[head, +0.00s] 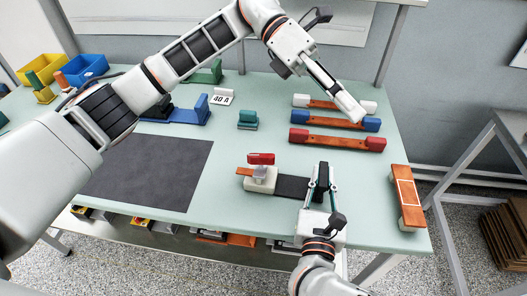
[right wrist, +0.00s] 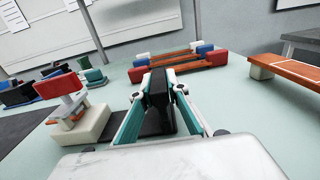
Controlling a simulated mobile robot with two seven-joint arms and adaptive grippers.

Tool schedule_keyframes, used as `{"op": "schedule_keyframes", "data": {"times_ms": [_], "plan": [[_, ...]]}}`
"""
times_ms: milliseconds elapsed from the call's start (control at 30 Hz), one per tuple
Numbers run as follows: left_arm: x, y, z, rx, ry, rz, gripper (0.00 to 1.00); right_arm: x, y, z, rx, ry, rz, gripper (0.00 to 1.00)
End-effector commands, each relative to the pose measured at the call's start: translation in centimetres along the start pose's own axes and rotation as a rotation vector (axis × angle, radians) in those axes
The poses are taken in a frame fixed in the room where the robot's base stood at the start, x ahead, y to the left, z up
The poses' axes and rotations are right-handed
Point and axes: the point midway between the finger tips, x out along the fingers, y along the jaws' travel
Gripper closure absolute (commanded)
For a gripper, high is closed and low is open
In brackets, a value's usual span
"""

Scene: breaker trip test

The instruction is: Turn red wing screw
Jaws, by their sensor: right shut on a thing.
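The red wing screw (head: 260,158) stands on a white block (head: 258,184) near the table's middle, above a grey round part. In the right wrist view the red piece (right wrist: 66,88) is at the left, apart from my gripper. My right gripper (head: 320,182) is shut on a black upright block (right wrist: 158,88) at the right end of a dark base (head: 291,187) that runs from the white block. My left gripper (head: 350,106) hangs above the back right of the table, away from the screw; I see it side-on and cannot tell its opening.
Copper bars with white, blue and red (head: 337,140) ends lie at the back right. An orange bar (head: 406,190) stands at the right edge. A dark mat (head: 150,170) lies at left. A teal block (head: 248,119) and a "40 A" card (head: 221,98) stand behind.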

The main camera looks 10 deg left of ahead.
Motion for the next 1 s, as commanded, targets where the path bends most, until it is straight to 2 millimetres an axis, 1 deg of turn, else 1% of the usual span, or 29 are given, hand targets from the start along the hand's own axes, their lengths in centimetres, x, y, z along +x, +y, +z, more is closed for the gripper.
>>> {"op": "schedule_keyframes", "data": {"times_ms": [33, 100, 200, 267, 367, 500, 600, 700, 800, 900, 1000], "plan": [[1.3, -0.1, -0.5, 0.012, 0.1, 0.037, 0.72, 0.0, 0.0, 0.0, 0.0, 0.0, -0.001, 1.0], [2.7, 0.1, -1.7, 0.017, 0.238, 0.091, 0.72, 0.0, 0.0, 0.0, 0.0, 0.0, 0.0, 1.0], [3.6, 0.8, -3.6, 0.015, 0.429, 0.186, 0.72, 0.0, 0.0, 0.0, 0.0, 0.0, 0.0, 1.0], [3.6, 1.3, -4.8, 0.009, 0.542, 0.247, 0.72, 0.0, 0.0, 0.0, 0.0, 0.0, 0.0, 1.0], [2.6, 2.3, -6.6, -0.012, 0.721, 0.366, 0.72, 0.0, 0.0, 0.0, 0.0, 0.0, 0.0, 1.0], [-0.4, 3.4, -8.4, -0.055, 0.938, 0.538, 0.72, 0.0, 0.0, 0.0, 0.0, 0.0, 0.0, 1.0], [-2.8, 3.8, -9.2, -0.091, 1.051, 0.648, 0.72, 0.0, 0.0, 0.0, 0.0, 0.0, 0.0, 1.0], [-4.9, 4.0, -9.5, -0.12, 1.128, 0.733, 0.72, 0.0, 0.0, 0.0, 0.0, 0.0, 0.0, 1.0], [-6.1, 4.0, -9.7, -0.14, 1.173, 0.783, 0.72, 0.0, 0.0, 0.0, 0.0, 0.0, 0.0, 1.0], [-6.7, 4.2, -10.0, -0.151, 1.192, 0.804, 0.72, 0.0, 0.0, 0.0, 0.0, 0.0, 0.0, 1.0], [-6.7, 4.6, -10.7, -0.154, 1.196, 0.807, 0.72, 0.0, 0.0, 0.0, 0.0, 0.0, 0.0, 1.0]]}}
